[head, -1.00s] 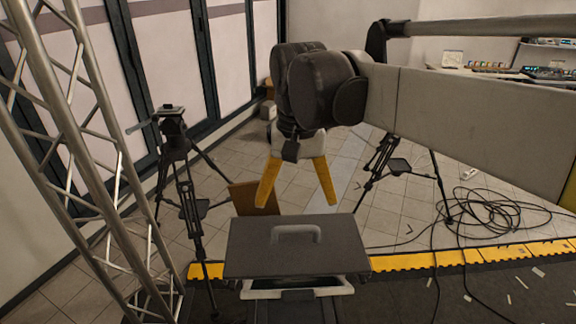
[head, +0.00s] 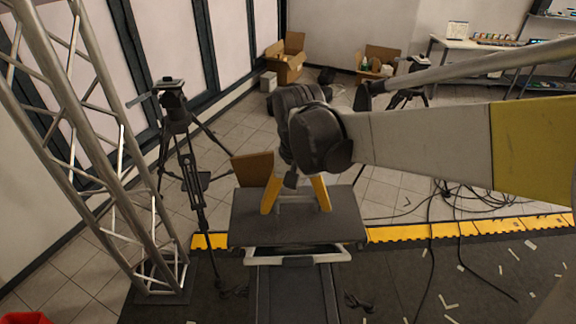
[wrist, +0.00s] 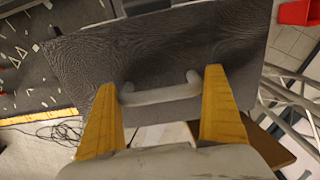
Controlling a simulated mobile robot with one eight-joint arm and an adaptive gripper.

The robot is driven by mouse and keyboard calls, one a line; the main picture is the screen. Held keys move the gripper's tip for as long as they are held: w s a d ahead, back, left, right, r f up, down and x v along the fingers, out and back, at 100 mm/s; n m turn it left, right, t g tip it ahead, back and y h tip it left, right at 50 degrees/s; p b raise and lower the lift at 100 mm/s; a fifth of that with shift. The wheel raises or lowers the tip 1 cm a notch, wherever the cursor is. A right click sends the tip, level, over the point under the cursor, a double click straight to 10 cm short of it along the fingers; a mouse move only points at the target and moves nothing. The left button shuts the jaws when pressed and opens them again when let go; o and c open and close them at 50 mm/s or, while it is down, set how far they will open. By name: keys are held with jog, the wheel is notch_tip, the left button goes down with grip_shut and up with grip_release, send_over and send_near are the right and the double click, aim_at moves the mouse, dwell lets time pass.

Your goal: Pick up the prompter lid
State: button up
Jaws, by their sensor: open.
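The prompter lid (head: 340,222) is a dark grey flat panel with a grey bar handle (wrist: 160,93) on top. It lies on the prompter frame (head: 300,257) in the head view and fills much of the wrist view (wrist: 100,62). My gripper (head: 297,207) is open, with its two yellow fingers pointing down at the lid. In the wrist view (wrist: 160,100), one finger is at each end of the handle, with the handle between them. I cannot tell whether the fingertips touch the lid. Nothing is held.
A truss tower (head: 95,150) and a black tripod (head: 182,150) stand to the left. A brown board (head: 252,169) is just behind the lid's left side. Cables (head: 470,200) lie on the floor to the right. A red container (head: 25,318) is at bottom left.

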jog(key=c, duration=1.1)
jog(key=shift+r, duration=0.1)
